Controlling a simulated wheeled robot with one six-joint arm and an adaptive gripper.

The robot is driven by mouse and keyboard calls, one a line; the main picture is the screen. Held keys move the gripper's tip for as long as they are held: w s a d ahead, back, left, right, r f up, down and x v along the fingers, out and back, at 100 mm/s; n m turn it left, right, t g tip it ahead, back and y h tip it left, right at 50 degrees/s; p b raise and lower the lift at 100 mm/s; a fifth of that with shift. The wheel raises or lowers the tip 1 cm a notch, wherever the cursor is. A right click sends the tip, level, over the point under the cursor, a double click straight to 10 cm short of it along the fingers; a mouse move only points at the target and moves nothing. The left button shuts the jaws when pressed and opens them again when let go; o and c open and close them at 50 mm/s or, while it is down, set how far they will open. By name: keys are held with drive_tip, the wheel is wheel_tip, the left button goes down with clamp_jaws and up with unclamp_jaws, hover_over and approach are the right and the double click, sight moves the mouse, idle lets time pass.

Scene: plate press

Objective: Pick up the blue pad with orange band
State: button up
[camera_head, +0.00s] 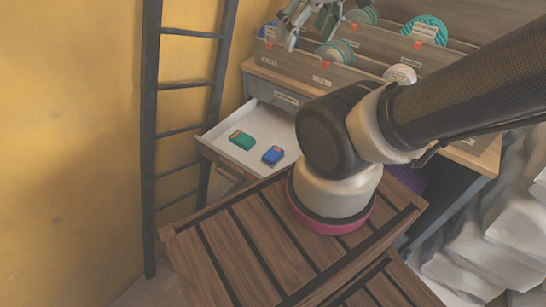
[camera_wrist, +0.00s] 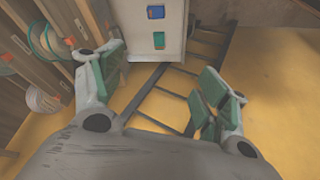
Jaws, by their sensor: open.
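The blue pad with orange band (camera_head: 273,155) lies flat in the open white drawer (camera_head: 232,152). It also shows near the top of the wrist view (camera_wrist: 156,12). A green pad with an orange band (camera_head: 242,140) lies to its left in the same drawer, and in the wrist view (camera_wrist: 158,40) it sits below the blue one. My gripper (camera_head: 310,20) is at the top of the head view, partly cut off, over the plate rack. Its green-padded fingers are spread wide and empty in the wrist view (camera_wrist: 162,85), apart from both pads.
A wooden rack (camera_head: 315,68) with labelled slots holds several round plates behind the drawer. A black ladder (camera_head: 148,130) leans by the yellow wall on the left. A slatted wooden surface (camera_head: 240,250) fills the front. White sacks (camera_head: 490,240) lie at right.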

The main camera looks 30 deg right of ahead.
wheel_tip(320, 180, down, 9)
drive_tip(key=w+d+m+g, duration=0.1)
drive_tip(key=w+g, duration=0.2)
drive_tip(key=g, duration=0.2)
drive_tip(key=m+y, duration=0.2)
drive_tip(key=m, duration=1.1)
hover_over(273, 152)
wheel_tip(273, 152, down, 37)
drive_tip(key=shift+d+r, duration=0.1)
drive_tip(key=shift+d, duration=0.05)
drive_tip(key=f, duration=0.7)
drive_tip(key=shift+s+f, duration=0.15)
drive_tip(key=shift+s, duration=0.05)
drive_tip(key=shift+a+f, duration=0.2)
drive_tip(key=shift+f, duration=0.05)
drive_tip(key=c, duration=1.2)
